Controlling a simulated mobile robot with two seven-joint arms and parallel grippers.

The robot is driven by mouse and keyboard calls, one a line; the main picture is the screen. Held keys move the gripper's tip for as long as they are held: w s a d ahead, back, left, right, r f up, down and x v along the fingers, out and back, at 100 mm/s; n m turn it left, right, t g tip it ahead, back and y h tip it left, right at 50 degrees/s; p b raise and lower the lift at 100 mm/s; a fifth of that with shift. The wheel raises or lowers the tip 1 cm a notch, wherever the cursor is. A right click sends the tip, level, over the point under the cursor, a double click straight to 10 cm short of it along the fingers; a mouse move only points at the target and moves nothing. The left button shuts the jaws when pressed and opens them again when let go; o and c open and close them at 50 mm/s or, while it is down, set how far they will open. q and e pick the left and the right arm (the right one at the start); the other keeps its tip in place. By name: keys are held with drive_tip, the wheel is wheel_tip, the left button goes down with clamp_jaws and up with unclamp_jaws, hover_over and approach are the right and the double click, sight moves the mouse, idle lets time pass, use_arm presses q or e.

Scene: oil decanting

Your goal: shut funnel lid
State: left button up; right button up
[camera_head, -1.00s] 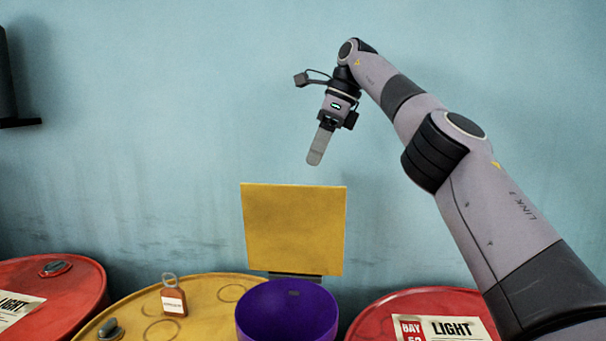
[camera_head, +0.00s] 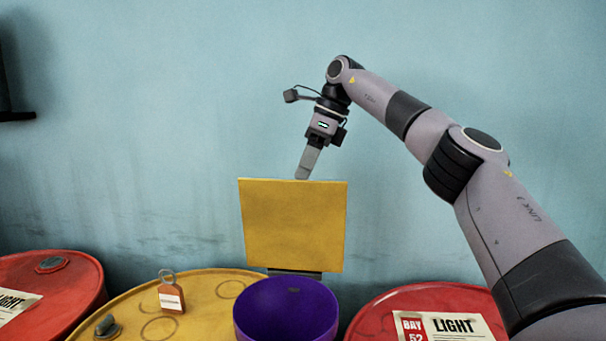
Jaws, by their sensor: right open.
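The funnel lid (camera_head: 293,226) is a flat yellow square plate that stands upright, open, at the back of the purple funnel (camera_head: 286,308). The funnel's round mouth is uncovered, and it sits at the right side of the yellow drum. My right gripper (camera_head: 302,177) points down at the lid's top edge, with its fingertips close to that edge. I cannot tell whether they touch the lid or are behind it. The fingers overlap in this view, and the gripper is open and empty. My left gripper is not in view.
The yellow drum (camera_head: 205,293) carries an orange tag with a ring (camera_head: 171,294) and a dark cap (camera_head: 107,327). A red drum (camera_head: 75,270) stands at the left and another red drum (camera_head: 372,318), labelled LIGHT, at the right. The blue wall is behind. The air left of the lid is clear.

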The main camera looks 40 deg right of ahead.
drive_tip(key=shift+x, duration=1)
clamp_jaws()
